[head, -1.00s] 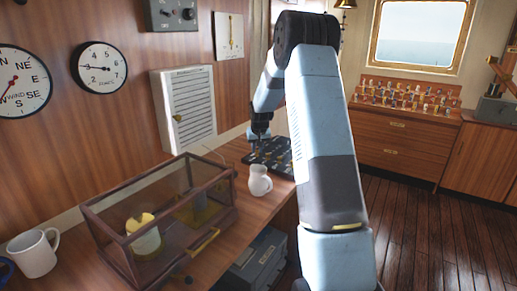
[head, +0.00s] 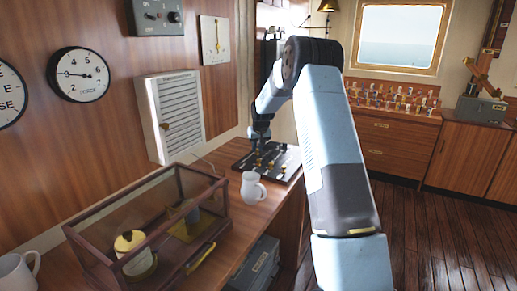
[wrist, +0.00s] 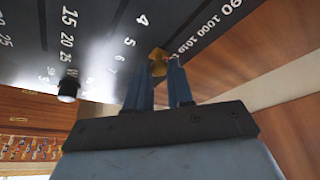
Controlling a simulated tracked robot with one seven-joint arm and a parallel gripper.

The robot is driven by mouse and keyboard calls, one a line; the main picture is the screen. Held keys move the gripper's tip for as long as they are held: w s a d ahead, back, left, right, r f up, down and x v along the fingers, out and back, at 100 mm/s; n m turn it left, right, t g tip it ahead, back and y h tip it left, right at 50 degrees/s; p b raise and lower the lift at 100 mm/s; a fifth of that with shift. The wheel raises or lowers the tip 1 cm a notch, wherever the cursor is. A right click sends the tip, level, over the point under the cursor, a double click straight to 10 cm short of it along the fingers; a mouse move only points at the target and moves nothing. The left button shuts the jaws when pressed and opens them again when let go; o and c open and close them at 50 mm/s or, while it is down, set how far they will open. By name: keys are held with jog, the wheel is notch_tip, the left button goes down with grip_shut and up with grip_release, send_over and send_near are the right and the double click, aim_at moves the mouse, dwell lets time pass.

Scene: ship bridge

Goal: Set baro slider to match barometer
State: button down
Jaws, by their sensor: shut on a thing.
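A dark slider board (head: 240,165) lies on the desk in the head view, with several brass and pale knobs. My gripper (head: 259,141) is low over its left part. In the wrist view my gripper (wrist: 158,76) is shut on a brass slider knob (wrist: 157,57). This knob sits beside a scale (wrist: 210,22) with marks around 1000 and 1010, read as upside down or tilted. The fingers hide part of that scale, so the exact setting is unclear. No instrument is clearly readable as the barometer; a glass case (head: 150,198) with a drum stands on the desk.
A white jug (head: 252,188) stands just in front of the board. A mug (head: 14,272) is at the lower left. A black knob (wrist: 68,88) protrudes from the board nearby.

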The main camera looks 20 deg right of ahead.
jog(key=c, duration=1)
grip_release()
jog(key=shift+s+d+r, duration=0.1)
jog(key=v, duration=1.3)
jog(key=shift+r, duration=0.2)
